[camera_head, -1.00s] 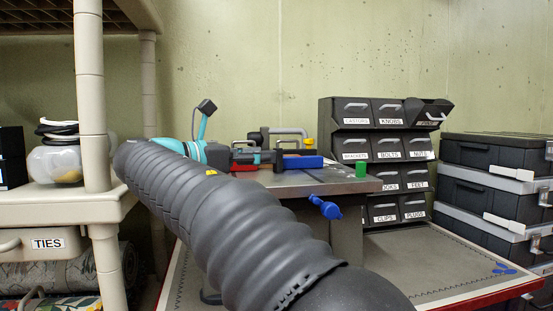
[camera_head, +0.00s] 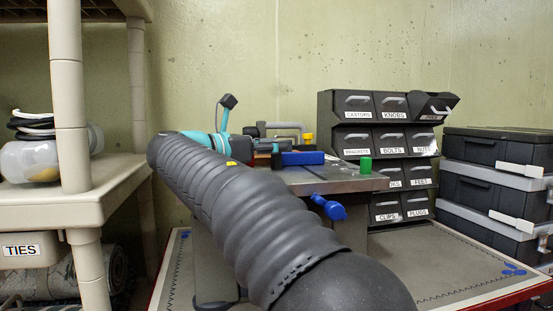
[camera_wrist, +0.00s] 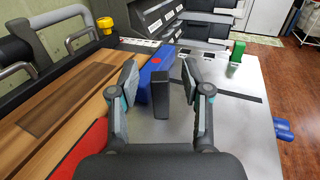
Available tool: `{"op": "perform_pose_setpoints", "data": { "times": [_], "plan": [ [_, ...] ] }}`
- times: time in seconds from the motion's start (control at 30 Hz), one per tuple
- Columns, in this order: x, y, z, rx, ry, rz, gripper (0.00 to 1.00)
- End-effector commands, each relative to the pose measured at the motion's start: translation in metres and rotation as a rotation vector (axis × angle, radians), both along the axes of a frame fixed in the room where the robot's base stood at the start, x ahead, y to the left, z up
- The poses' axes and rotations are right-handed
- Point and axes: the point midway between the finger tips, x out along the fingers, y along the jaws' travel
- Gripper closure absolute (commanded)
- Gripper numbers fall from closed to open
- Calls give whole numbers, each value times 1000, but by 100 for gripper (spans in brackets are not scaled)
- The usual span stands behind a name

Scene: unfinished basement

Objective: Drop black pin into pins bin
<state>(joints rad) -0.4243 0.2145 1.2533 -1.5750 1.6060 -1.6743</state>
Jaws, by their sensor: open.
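The black pin (camera_wrist: 161,88) looks like a dark upright block in the wrist view. In the head view a small black piece (camera_head: 276,158) beside the blue block seems to be the same pin. My gripper (camera_wrist: 161,66) is open, with one finger on each side of the pin and visible gaps between. The pins bin (camera_head: 432,106) appears to be the top right drawer of the dark drawer rack, tilted open. Its label is too small to read surely now, and its inside is hidden.
A blue block (camera_wrist: 156,62) stands just behind the pin. A green peg (camera_wrist: 237,52) stands further right on the metal worktop (camera_wrist: 228,100). A yellow-topped piece (camera_wrist: 106,25) and grey clamp bars are at the left. Stacked black cases (camera_head: 495,185) stand right of the rack.

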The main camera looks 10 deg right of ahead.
Motion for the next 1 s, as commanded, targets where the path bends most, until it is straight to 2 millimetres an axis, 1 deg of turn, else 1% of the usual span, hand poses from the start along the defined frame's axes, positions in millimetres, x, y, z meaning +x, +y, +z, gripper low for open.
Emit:
{"op": "perform_pose_setpoints", "data": {
  "times": [0.1,0.3,0.33,0.37,0.4,0.47,0.5,0.53,0.87,1.0],
  "plan": [
    [2,-6,0,0,0,2,52],
    [3,-6,0,0,0,3,52],
    [3,-6,0,0,0,3,55],
    [3,-5,0,0,0,3,62],
    [3,-5,0,0,0,3,72],
    [3,-5,0,0,0,3,87],
    [3,-5,0,0,0,3,97],
    [3,-5,0,0,0,3,100],
    [3,-5,1,0,-1,3,100],
    [3,-5,7,1,-2,3,100]
  ]
}}
